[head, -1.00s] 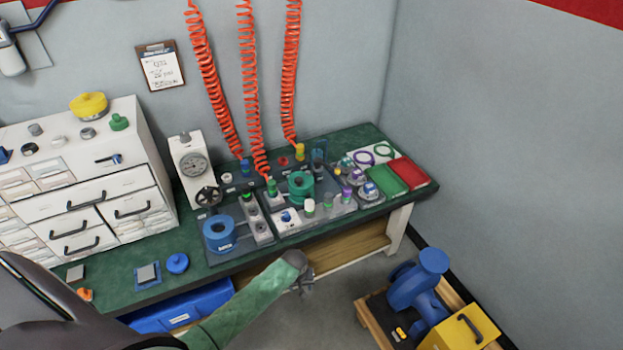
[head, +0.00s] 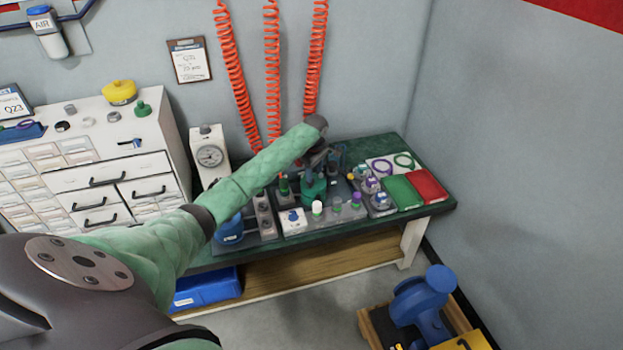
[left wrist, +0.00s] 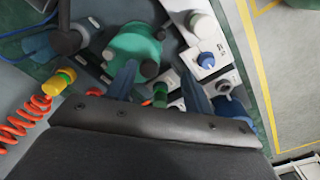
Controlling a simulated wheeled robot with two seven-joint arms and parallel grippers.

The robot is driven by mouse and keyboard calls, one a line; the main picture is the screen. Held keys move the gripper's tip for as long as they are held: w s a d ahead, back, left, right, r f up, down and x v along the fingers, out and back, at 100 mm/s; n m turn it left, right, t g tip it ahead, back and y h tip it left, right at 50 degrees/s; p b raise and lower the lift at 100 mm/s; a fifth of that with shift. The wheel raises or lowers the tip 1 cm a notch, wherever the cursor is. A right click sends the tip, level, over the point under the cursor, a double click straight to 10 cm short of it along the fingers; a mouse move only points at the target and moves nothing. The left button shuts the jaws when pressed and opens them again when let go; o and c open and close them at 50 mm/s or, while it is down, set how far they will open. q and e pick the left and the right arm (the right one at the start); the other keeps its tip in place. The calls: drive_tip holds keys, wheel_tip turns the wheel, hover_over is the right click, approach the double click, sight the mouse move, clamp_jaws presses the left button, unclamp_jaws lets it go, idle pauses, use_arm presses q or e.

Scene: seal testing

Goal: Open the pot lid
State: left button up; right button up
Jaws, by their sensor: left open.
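A green round pot with a lid (head: 314,190) stands among the fixtures on the bench, partly hidden by my left gripper in the head view. My left gripper (head: 318,165) is over it, pointing down, and looks empty. In the left wrist view the green pot (left wrist: 136,48) lies just beyond the left fingertip, and the open jaws (left wrist: 160,84) spread over the fixtures. I cannot tell whether a finger touches it. A blue round pot (head: 230,231) stands further left, partly covered by my arm. My right gripper is in neither view.
Small capped bottles (head: 337,204) stand close in front of the green pot. A green tray (head: 402,191) and a red tray (head: 428,186) lie to the right. Red coiled hoses (head: 272,75) hang behind. A dial gauge (head: 209,156) stands left of my arm.

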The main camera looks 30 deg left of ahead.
use_arm(q)
drive_tip(key=a+r, duration=0.1)
drive_tip(key=w+a+n, duration=0.1)
drive_tip(key=shift+w+a+r, duration=0.15)
drive_tip(key=shift+a+r, duration=0.2)
drive_tip(key=shift+a, duration=0.15)
drive_tip(key=shift+f, duration=0.2)
wheel_tip(320, 180, down, 6)
drive_tip(key=shift+r+p, duration=0.2)
drive_tip(key=shift+p, duration=0.8)
drive_tip(key=shift+f, duration=0.75)
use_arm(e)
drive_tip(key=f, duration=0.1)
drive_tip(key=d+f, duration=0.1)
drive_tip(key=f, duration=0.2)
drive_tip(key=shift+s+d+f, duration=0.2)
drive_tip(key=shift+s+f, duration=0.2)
use_arm(q)
drive_tip(key=shift+c, duration=0.4)
clamp_jaws()
